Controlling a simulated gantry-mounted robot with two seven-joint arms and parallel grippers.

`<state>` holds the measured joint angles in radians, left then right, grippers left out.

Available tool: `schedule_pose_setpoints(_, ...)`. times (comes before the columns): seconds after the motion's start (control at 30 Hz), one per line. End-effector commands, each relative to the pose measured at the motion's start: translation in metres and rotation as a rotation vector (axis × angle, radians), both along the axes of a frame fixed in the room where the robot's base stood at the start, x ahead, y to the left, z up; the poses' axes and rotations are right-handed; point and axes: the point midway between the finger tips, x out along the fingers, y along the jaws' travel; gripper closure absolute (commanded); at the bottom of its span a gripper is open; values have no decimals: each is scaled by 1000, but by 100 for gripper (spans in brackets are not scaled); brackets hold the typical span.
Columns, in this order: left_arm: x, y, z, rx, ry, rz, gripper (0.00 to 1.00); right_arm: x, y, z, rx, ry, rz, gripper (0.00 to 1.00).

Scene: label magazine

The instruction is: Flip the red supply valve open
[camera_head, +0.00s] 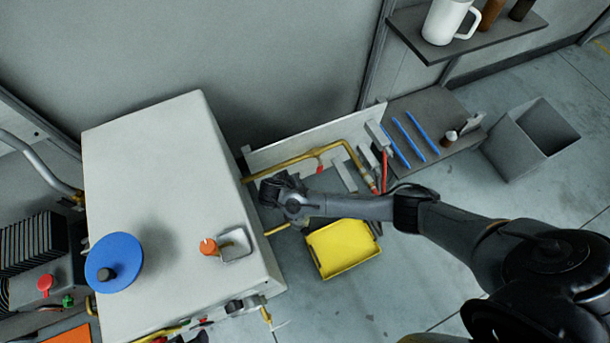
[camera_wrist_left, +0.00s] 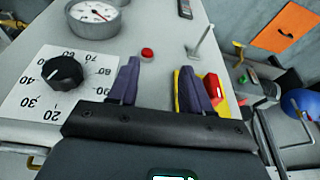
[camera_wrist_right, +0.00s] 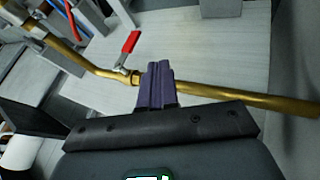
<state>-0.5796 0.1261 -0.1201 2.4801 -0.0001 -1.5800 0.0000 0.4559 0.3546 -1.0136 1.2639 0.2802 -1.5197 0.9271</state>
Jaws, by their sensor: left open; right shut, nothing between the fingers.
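The red supply valve has a small red lever (camera_wrist_right: 131,42) on a brass pipe (camera_wrist_right: 222,95). In the right wrist view the lever stands out across the pipe, tilted. In the head view the red lever (camera_head: 319,167) shows on the pipe behind my right forearm. My right gripper (camera_wrist_right: 158,68) is shut and empty, its tips over the pipe just right of the lever's base; I cannot tell whether they touch the pipe. My left gripper (camera_wrist_left: 158,72) is open and empty in the left wrist view, above a panel with controls. It is not discernible in the head view.
A big pale cabinet (camera_head: 165,190) stands left of my right arm. A yellow tray (camera_head: 342,247) lies below the forearm.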

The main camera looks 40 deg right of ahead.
Motion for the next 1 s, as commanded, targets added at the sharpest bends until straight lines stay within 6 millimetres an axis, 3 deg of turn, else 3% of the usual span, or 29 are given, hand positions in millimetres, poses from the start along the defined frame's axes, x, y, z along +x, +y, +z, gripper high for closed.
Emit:
schedule_pose_setpoints(0.63, 0, -3, -63, -12, 0, 8, 51, 25, -55, -86, 0, 0, -2, 100)
schedule_pose_setpoints(0.8, 0, -2, -65, -7, 2, 5, 51, 18, -78, -80, 0, 1, 0, 100)
schedule_pose_setpoints(1.0, 0, 0, -68, -2, 1, 1, 51, 15, -90, -79, 0, 1, 0, 100)
